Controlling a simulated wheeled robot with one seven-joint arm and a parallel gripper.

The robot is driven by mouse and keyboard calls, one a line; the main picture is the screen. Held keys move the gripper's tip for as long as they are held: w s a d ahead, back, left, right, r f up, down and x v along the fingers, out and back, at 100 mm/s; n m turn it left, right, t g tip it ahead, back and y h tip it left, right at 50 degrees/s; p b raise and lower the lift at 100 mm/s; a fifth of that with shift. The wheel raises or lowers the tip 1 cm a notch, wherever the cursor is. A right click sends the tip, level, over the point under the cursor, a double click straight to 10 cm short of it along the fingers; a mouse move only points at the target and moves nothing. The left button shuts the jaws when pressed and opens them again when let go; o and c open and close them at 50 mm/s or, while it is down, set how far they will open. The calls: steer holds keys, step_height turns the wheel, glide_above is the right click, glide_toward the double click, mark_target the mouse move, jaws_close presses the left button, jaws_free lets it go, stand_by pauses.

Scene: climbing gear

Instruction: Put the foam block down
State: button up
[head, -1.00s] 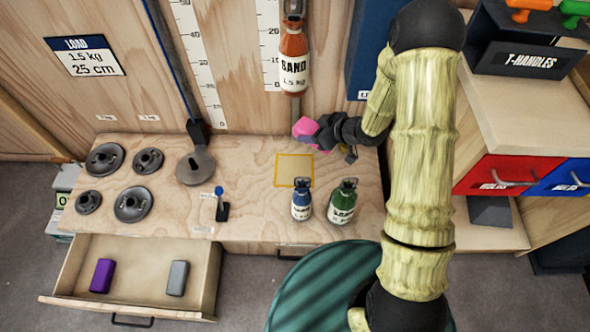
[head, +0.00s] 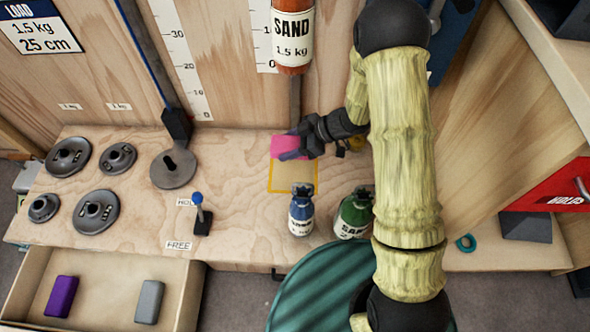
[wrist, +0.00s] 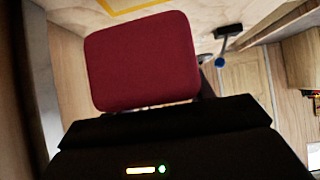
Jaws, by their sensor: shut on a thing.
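A pink foam block (head: 288,147) is held in my gripper (head: 303,146) over the back edge of a yellow-outlined square (head: 292,180) on the wooden bench. In the wrist view the foam block (wrist: 143,62) looks dark red and fills the upper middle, just beyond the dark gripper body. A corner of the yellow outline (wrist: 128,6) shows behind it. My gripper is shut on the block. Whether the block touches the bench is hard to tell.
A blue sand bottle (head: 301,212) and a green sand bottle (head: 354,214) stand in front of the square. An orange sand bottle (head: 292,36) hangs above it. A blue-knobbed lever (head: 200,216) and weight plates (head: 96,211) are to the left. An open drawer (head: 105,300) holds purple and grey blocks.

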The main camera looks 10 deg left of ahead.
steer(key=shift+s+a+r, duration=0.1)
steer(key=shift+s, duration=0.15)
steer(key=shift+s+a+f, duration=0.1)
steer(key=shift+f, duration=0.1)
step_height(320, 180, down, 6)
steer(key=b, duration=0.4)
steer(key=shift+f+b, duration=1.3)
steer(key=shift+f, duration=0.55)
steer(key=shift+f, duration=0.1)
steer(key=o, duration=1)
steer(key=shift+o, duration=0.2)
